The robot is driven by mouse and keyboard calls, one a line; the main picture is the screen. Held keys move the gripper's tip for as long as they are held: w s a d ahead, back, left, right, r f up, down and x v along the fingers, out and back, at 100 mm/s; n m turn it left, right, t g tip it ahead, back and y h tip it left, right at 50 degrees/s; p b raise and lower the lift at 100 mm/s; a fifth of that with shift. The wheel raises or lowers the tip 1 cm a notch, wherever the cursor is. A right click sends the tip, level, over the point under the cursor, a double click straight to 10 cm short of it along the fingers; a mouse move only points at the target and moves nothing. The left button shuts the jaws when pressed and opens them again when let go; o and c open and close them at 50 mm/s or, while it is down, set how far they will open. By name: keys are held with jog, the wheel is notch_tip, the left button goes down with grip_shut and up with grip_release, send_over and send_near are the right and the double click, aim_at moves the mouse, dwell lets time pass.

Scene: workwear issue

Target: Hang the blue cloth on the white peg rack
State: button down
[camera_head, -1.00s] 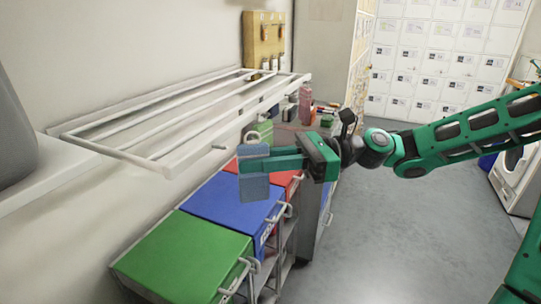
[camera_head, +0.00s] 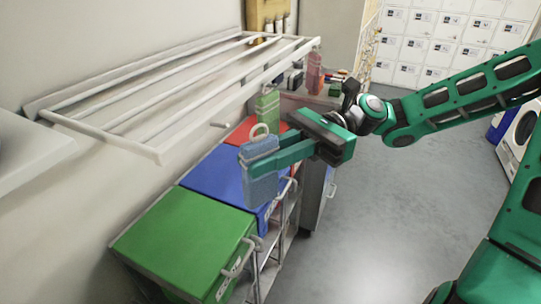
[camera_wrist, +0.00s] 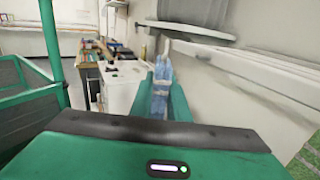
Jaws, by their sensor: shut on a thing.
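The blue cloth (camera_head: 261,178) is gripped between the fingers of my gripper (camera_head: 280,158). It hangs upright, with a pale loop (camera_head: 259,131) standing up at its top. In the wrist view the cloth (camera_wrist: 161,88) shows between the two green fingers. The white peg rack (camera_head: 100,136) is fixed on the wall to the left, with long rails. A short bare peg (camera_head: 220,125) juts from its front rail, left of the cloth's loop and apart from it in the picture. The wrist view shows part of the rack (camera_wrist: 265,72) at right.
A green item (camera_head: 267,104) and a red item (camera_head: 314,74) hang along the rack's far part. Below stand bins with green (camera_head: 185,250), blue (camera_head: 215,175) and red lids. Open grey floor (camera_head: 370,230) lies to the right.

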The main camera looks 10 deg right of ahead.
jog(key=w+a+f, duration=0.1)
jog(key=w+a, duration=0.2)
jog(key=a, duration=0.3)
jog(key=shift+w, duration=0.3)
dwell(0.7)
jog(key=shift+w+a, duration=0.1)
jog(key=shift+a, duration=0.05)
dwell(0.5)
jog(key=c, duration=1.6)
grip_release()
jog(key=shift+a+f, duration=0.1)
jog(key=shift+a, duration=0.05)
jog(key=shift+o, duration=0.2)
